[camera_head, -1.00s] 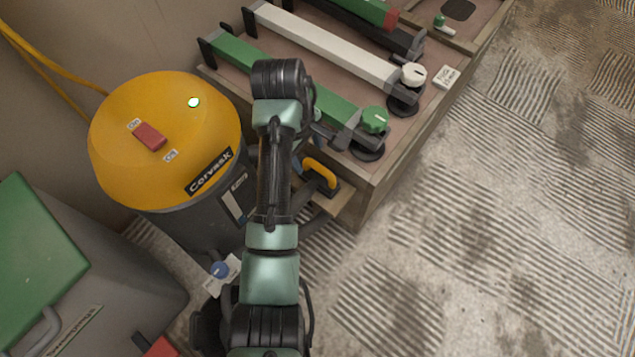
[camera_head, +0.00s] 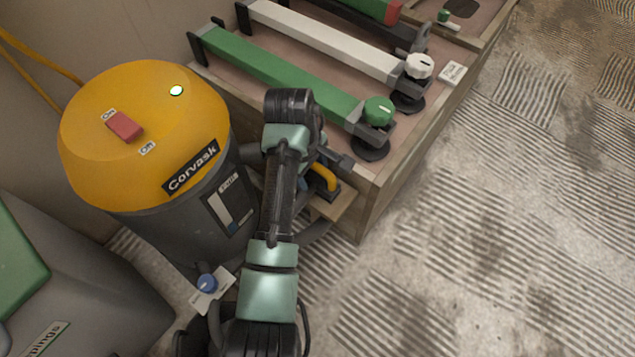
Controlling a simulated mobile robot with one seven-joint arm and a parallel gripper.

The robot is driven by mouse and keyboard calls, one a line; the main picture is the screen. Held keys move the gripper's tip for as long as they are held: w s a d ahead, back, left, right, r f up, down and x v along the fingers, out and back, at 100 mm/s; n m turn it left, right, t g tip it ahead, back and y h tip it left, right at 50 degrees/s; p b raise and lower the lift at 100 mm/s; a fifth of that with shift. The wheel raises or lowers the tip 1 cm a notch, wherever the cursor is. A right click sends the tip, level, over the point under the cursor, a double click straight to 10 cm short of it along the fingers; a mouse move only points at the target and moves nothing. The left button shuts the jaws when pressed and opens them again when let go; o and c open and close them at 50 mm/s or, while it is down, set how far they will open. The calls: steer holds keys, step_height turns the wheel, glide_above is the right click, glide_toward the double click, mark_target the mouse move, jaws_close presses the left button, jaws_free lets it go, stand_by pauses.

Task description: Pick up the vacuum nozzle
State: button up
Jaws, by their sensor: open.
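A curved yellow piece with a dark base, which looks like the vacuum nozzle (camera_head: 324,177), sits at a small wooden ledge on the near end of the wooden bench. My arm hides its left side. My gripper (camera_head: 338,160) points away from me just above and beside the yellow piece. Only its dark end shows past the arm; the jaws are open. I cannot tell whether they touch the yellow piece. The vacuum (camera_head: 150,140), with a yellow lid and grey drum, stands to the left. A dark hose shows low behind my arm.
The wooden bench (camera_head: 372,205) holds green (camera_head: 270,70) and white (camera_head: 325,42) bars with knobs close to my gripper. A grey bin with a green lid (camera_head: 18,262) stands at lower left. A blue knob (camera_head: 207,283) is low on the vacuum. The ridged floor at right is clear.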

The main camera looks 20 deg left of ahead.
step_height(320, 180, down, 2)
steer(key=shift+w+f+b, duration=0.1)
steer(key=shift+w+b, duration=0.05)
steer(key=shift+b, duration=0.35)
steer(key=shift+d, duration=0.1)
jaws_close()
steer(key=shift+r, duration=0.25)
step_height(320, 180, up, 10)
steer(key=p, duration=0.7)
steer(key=shift+f, duration=0.1)
